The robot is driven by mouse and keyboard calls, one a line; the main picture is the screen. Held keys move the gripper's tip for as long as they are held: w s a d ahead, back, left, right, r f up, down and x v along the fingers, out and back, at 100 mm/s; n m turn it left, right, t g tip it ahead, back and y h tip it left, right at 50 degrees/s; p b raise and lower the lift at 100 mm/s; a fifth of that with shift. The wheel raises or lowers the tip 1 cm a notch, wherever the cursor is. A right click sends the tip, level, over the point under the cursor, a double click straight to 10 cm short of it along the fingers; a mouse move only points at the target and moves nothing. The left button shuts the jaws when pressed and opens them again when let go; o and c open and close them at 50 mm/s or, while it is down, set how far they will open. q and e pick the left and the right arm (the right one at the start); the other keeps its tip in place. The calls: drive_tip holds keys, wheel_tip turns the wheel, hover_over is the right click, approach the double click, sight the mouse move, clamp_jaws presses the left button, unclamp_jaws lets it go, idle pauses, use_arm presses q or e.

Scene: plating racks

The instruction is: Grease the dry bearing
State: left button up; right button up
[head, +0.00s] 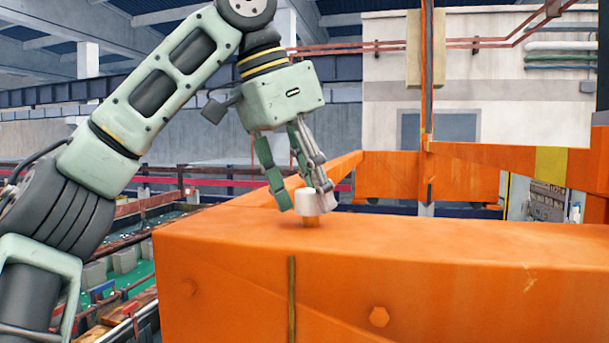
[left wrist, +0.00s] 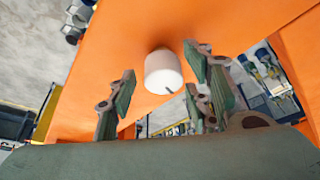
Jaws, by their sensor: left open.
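A small white cylinder (head: 305,204) stands upright on a short orange-brown stub on top of the orange beam (head: 450,250). In the left wrist view the white cylinder (left wrist: 163,72) sits between the spread fingers, with a small dark mark on its side. My left gripper (head: 303,196) is open and points down at the cylinder, with fingers on either side of it. One finger partly overlaps it in the head view; I cannot tell whether any finger touches it. My right gripper is not in view. I cannot make out which part is the dry bearing.
Orange uprights and crossbeams (head: 475,175) stand behind the beam, with a vertical post near the middle right. Railings and a green-floored area (head: 125,270) lie below on the left. The beam's top right of the cylinder is clear.

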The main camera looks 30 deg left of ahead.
use_arm(q)
drive_tip(key=v, duration=0.7)
drive_tip(key=shift+r, duration=0.15)
